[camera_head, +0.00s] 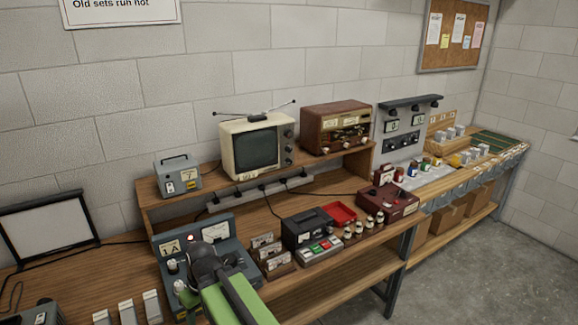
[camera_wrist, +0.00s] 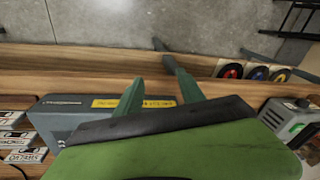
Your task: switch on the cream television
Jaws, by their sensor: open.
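The cream television (camera_head: 229,150) stands upright on the raised wooden shelf at the back of the bench, in the head view. Its screen is dark. Knobs (camera_head: 288,133) run down the right side of its front, and a rabbit-ear aerial sits on top. A small pale label is below the screen. My gripper (camera_wrist: 160,90) is open and empty in the wrist view, above a grey-blue device with a yellow label strip. In the head view my arm is low in front, well apart from the television; I cannot make out the fingertips there. The television is not recognisable in the wrist view.
A brown radio (camera_head: 335,126) stands right of the television and a small grey meter (camera_head: 178,176) left. A power strip (camera_head: 259,192) with plugs is below. A grey-blue instrument (camera_head: 215,232) with a lit lamp, a dark box (camera_head: 300,229) and a red tray (camera_head: 339,212) occupy the bench.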

